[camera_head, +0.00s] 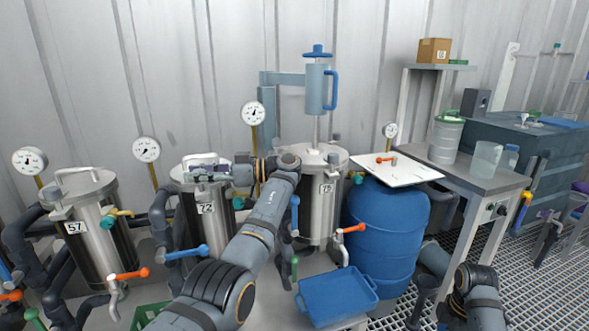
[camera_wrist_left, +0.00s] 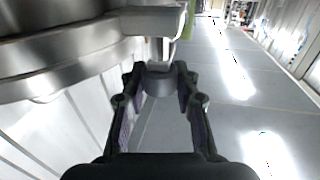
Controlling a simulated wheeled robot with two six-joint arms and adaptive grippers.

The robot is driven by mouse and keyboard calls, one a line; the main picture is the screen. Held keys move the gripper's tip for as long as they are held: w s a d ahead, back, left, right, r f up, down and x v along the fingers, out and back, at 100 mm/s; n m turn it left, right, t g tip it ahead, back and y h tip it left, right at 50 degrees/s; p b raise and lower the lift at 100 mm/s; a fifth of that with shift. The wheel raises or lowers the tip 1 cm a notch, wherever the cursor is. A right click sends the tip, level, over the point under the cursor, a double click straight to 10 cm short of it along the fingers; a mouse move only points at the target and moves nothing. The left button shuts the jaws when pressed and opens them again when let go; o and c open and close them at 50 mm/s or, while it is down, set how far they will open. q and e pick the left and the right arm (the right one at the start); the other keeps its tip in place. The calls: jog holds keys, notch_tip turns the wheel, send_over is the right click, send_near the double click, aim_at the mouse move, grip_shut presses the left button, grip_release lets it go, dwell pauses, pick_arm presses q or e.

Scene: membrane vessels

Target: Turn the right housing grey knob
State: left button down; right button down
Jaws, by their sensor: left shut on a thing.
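The middle steel housing, labelled 72 (camera_head: 206,208), stands between housing 57 (camera_head: 75,227) and another steel housing (camera_head: 318,205) to its right. My left gripper (camera_head: 205,171) reaches in over the lid of housing 72. In the left wrist view my gripper (camera_wrist_left: 160,92) is shut on a grey knob (camera_wrist_left: 160,80) beside the steel housing rim (camera_wrist_left: 60,60). The knob sits between the fingertips; in the head view the fingers hide it.
A blue barrel (camera_head: 388,235) and a blue tray (camera_head: 337,297) are right of the housings. Orange lever handles (camera_head: 129,274) and blue ones (camera_head: 187,252) stick out in front. A table (camera_head: 480,178) holds containers. Gauges (camera_head: 146,150) stand behind the housings.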

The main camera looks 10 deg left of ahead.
pick_arm(q)
jog(key=shift+g, duration=0.3)
jog(key=c, duration=1)
grip_release()
notch_tip(320, 180, up, 10)
